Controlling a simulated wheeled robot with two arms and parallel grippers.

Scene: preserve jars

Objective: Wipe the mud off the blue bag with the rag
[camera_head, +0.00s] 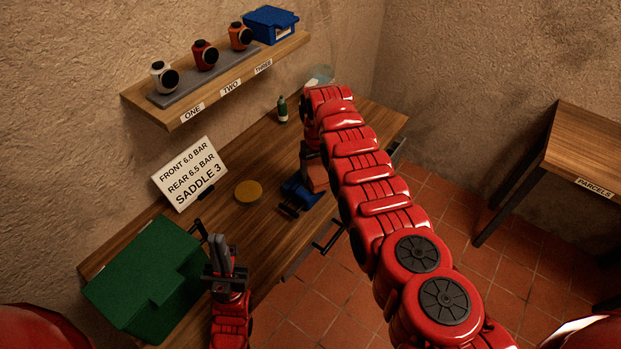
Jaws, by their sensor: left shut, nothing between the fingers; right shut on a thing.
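The blue bag (298,191) lies on the wooden workbench (285,232) near its front edge, partly hidden by my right arm. An orange-brown piece that looks like the rag (317,178) is against or just above the bag's right side. My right gripper (312,160) is over that spot, mostly hidden by its own arm, and is shut on the orange-brown piece. Whether the rag touches the bag, and any mud, cannot be made out. My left gripper (223,252) is shut and empty, at the bench's front edge beside the green box.
The green box (145,275) stands at the bench's near left. A sign (185,175), yellow disc (248,191) and small bottle (282,109) are behind. The shelf (195,115) holds cameras-like items and a blue box (271,23). A parcels table (585,150) is right.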

